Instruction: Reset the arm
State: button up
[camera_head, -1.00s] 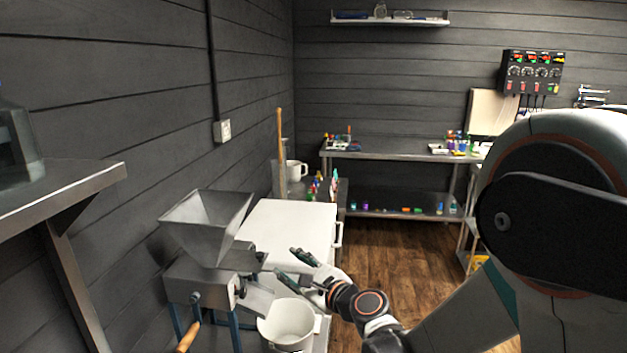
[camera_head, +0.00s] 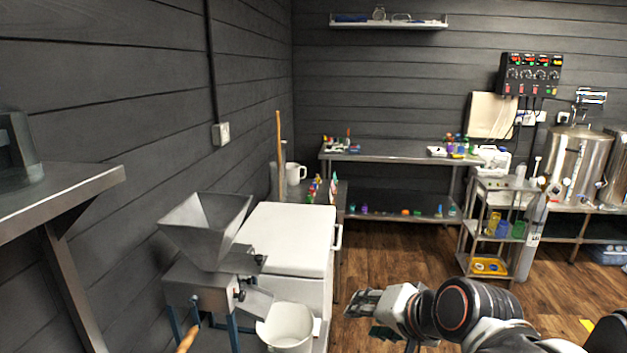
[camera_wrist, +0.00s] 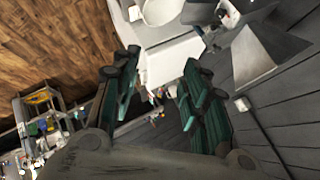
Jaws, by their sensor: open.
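My gripper (camera_head: 368,312) is at the lower middle of the head view, over the wood floor and to the right of the white chest. It points left in that view. In the wrist view its two dark green fingers (camera_wrist: 158,98) are spread apart with nothing between them. My arm runs off toward the lower right corner of the head view.
A grain mill (camera_head: 208,262) with a steel hopper stands at the left, with a white bucket (camera_head: 288,330) below its chute. The white chest (camera_head: 287,238) is beside it. A steel table (camera_head: 395,156) is at the back. A cart (camera_head: 490,225) stands right. Open floor lies between.

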jog(key=s+d+f+n+g+h, duration=0.1)
jog(key=s+d+n+h, duration=0.3)
jog(key=s+d, duration=0.5)
jog(key=shift+s+d+f+n+g, duration=0.45)
jog(key=shift+s+n, duration=0.25)
jog(key=shift+s, duration=0.35)
jog(key=shift+a, duration=0.15)
